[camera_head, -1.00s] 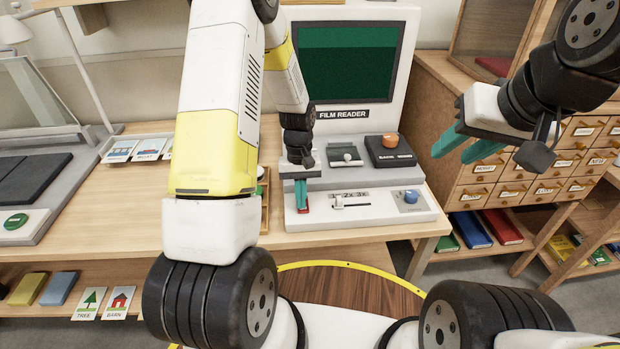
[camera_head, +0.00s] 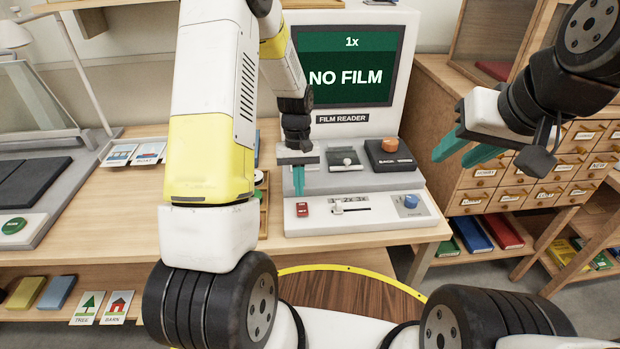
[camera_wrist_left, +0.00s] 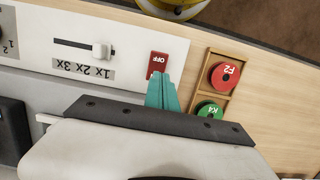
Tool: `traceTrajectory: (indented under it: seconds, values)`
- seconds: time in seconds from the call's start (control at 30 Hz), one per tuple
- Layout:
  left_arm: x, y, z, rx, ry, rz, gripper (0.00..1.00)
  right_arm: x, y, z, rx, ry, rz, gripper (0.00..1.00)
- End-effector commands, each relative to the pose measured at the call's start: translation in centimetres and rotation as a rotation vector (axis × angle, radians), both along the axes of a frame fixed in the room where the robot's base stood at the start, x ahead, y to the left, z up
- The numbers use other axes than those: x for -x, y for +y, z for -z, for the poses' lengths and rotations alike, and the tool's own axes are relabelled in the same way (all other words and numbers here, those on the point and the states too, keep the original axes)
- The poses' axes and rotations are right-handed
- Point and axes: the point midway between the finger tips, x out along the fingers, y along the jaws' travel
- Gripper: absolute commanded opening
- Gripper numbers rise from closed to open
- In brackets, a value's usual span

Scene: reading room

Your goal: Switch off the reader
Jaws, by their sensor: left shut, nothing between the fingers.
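The film reader (camera_head: 368,222) stands on the desk. Its screen (camera_head: 346,76) is lit and reads "1x" and "NO FILM". A red rocker switch (camera_head: 302,210) is at the left of its front panel. In the left wrist view the fingertips (camera_wrist_left: 163,78) appear close to the switch's edge; contact cannot be told. My right gripper (camera_head: 466,156) is open and empty, right of the reader.
The panel also has a zoom slider (camera_head: 338,208) and a blue knob (camera_head: 410,201). A dark box with an orange knob (camera_head: 390,146) is behind. A wooden tray (camera_wrist_left: 217,85) with red and green discs lies beside the reader. A drawer cabinet (camera_head: 480,199) stands right.

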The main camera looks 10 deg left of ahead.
Motion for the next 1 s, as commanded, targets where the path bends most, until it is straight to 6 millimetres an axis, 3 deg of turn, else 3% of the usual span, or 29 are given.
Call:
traceTrajectory:
  seconds: [0.2,0.4,0.6,1.0]
  values:
    - [-1.0,0.2,-5.2,0.001,-0.004,-0.001,0.00,0.0,0.0,0.0,0.000,0.000,0.000,0.36]
    - [-1.5,0.3,-8.3,0.001,-0.002,0.000,0.00,0.0,0.0,0.0,0.000,0.000,0.000,0.36]
    - [-1.6,0.4,-9.4,0.000,0.001,0.000,0.00,0.0,0.0,0.0,0.000,0.000,0.000,0.36]
    - [-1.2,-0.2,-9.7,0.003,0.000,0.003,0.00,0.0,0.0,0.0,0.000,0.000,0.000,0.36]
